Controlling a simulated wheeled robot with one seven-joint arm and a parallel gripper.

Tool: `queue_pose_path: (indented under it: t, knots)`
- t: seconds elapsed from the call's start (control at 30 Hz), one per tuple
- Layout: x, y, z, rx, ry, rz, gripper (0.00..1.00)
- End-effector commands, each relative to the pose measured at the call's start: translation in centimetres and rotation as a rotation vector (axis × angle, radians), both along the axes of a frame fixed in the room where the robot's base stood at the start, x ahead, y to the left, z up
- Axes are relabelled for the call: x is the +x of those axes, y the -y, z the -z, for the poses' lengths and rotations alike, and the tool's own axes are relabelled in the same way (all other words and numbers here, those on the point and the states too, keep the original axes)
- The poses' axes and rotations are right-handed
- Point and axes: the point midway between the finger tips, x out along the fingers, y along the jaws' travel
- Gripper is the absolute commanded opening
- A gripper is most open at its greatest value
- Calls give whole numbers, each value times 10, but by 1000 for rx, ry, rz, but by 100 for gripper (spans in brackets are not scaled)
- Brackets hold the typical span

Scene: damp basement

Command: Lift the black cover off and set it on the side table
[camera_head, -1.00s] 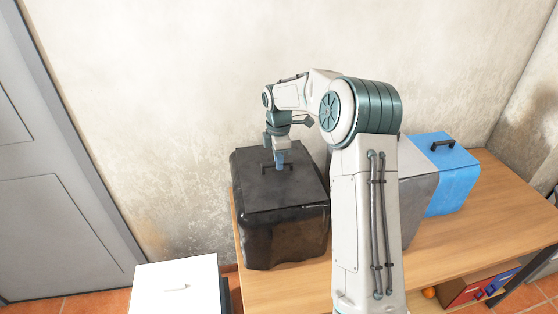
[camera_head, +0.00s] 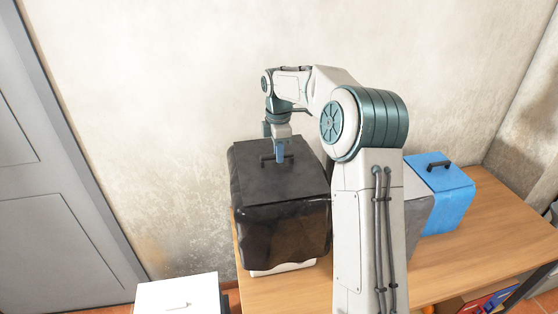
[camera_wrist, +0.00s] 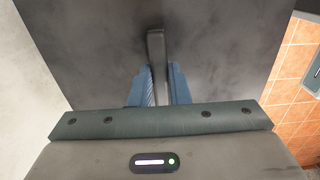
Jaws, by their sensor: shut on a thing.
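The black cover (camera_head: 280,222) is a boxy, wrinkled shell with a handle on its flat top. My gripper (camera_head: 280,153) is shut on that handle. In the wrist view the blue fingers (camera_wrist: 158,85) press on both sides of the dark handle bar (camera_wrist: 156,50). The cover is raised a little and stays roughly level. A strip of a white object (camera_head: 283,268) shows under its lower edge; the rest of that object is hidden inside the cover. The side table (camera_head: 178,292), white-topped and low, stands at the lower left with a small pale item on it.
A grey cover (camera_head: 418,205) and a blue cover (camera_head: 440,190) with a black handle stand on the wooden table (camera_head: 490,225) to the right. My arm hides part of the grey one. The wall is close behind, and a grey door (camera_head: 50,190) is at left.

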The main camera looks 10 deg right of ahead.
Motion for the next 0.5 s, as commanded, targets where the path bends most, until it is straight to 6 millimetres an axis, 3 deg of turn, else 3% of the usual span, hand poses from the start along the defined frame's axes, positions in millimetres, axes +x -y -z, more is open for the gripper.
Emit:
queue_pose_path:
  t: [0.5]
  knots:
    - [0,-1,-63,1,3,-1,0]
